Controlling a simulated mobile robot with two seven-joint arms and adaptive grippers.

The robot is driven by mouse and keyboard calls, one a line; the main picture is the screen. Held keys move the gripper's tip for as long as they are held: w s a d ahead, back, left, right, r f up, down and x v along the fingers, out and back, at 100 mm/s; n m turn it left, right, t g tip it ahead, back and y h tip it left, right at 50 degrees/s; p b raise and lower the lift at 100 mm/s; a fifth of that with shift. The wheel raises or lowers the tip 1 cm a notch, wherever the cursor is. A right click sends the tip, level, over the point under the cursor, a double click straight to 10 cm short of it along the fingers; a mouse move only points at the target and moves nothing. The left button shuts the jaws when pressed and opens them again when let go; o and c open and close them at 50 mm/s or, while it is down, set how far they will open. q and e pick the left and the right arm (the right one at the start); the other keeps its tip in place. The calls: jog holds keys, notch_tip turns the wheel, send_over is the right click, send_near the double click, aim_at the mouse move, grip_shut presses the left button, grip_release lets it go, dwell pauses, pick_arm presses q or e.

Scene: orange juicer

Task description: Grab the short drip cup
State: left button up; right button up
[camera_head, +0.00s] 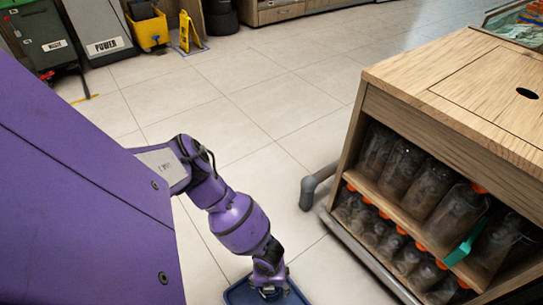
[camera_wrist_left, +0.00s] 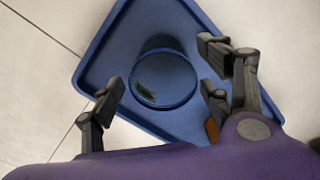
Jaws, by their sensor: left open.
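A round blue cup (camera_wrist_left: 178,92) stands on a blue tray (camera_wrist_left: 98,62) in the left wrist view. A small dark and greenish patch shows inside the cup. My left gripper (camera_wrist_left: 163,76) is open, with one finger left of the cup and two on its right. The fingers appear apart from the cup; their height relative to its rim is hard to tell. In the head view my left gripper (camera_head: 270,291) is at the bottom edge over the blue tray (camera_head: 236,293), and the cup is hidden. My right gripper is not in view.
A wooden cart (camera_head: 450,95) with shelves of clear, orange-capped bottles (camera_head: 400,170) stands at the right. A yellow bucket (camera_head: 148,30) and a yellow floor sign (camera_head: 188,35) stand far back. The tiled floor between is clear. A small orange-brown piece (camera_wrist_left: 212,130) shows near the tray's edge.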

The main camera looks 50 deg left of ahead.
pick_arm(q)
notch_tip(320, 180, down, 2)
jog(key=shift+s+f+b, duration=0.1)
jog(key=shift+b, duration=0.2)
jog(key=shift+f, duration=0.35)
jog(key=shift+r, duration=0.1)
jog(key=shift+c, duration=0.5)
jog(key=c, duration=1.1)
